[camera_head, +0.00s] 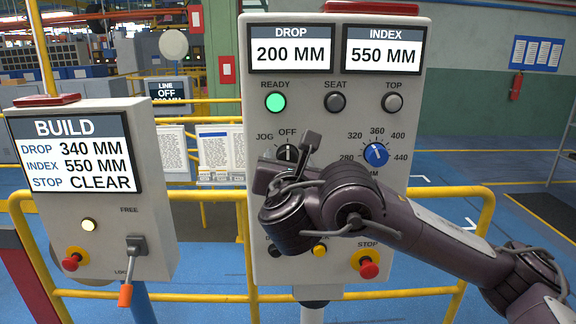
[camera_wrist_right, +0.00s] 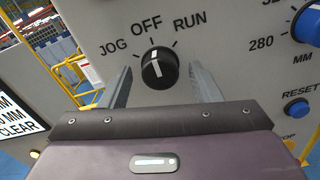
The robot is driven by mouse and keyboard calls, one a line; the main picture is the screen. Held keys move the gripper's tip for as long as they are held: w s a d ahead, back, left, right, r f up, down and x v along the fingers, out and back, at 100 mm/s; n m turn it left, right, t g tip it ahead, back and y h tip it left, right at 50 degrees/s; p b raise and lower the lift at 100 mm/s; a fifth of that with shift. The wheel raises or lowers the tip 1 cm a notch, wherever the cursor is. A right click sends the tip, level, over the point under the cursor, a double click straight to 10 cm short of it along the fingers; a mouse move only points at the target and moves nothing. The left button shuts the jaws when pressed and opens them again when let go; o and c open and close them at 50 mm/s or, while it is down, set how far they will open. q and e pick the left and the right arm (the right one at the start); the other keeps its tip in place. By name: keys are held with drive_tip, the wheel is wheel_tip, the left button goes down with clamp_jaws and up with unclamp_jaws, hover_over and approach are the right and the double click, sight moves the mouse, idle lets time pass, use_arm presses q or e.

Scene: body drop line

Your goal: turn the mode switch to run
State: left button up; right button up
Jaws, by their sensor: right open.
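The mode switch (camera_wrist_right: 159,68) is a round black knob with a white pointer mark, on the grey panel. Labels JOG, OFF and RUN (camera_wrist_right: 190,22) stand around it, and the pointer is at about OFF. In the head view the switch (camera_head: 287,152) shows just beyond my right gripper (camera_head: 290,160), which partly covers it and hides the RUN label. In the wrist view my right gripper (camera_wrist_right: 163,75) is open, one finger to each side of the knob, with gaps and nothing held. How deep the fingertips reach is hard to tell. My left gripper is out of view.
A blue dial (camera_head: 375,153) marked in MM sits right of the switch. A green READY lamp (camera_head: 275,102) is lit above. A red stop button (camera_head: 368,268) is low on the panel. A BUILD board (camera_head: 85,155) stands left. Yellow rails (camera_head: 215,295) run around the panel.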

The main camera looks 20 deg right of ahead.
drive_tip(key=shift+w+d, duration=0.1)
drive_tip(key=shift+w, duration=0.15)
drive_tip(key=c, duration=1)
drive_tip(key=shift+f+m+b, duration=0.15)
drive_tip(key=shift+m+b, duration=4.35)
drive_tip(key=shift+m, duration=0.4)
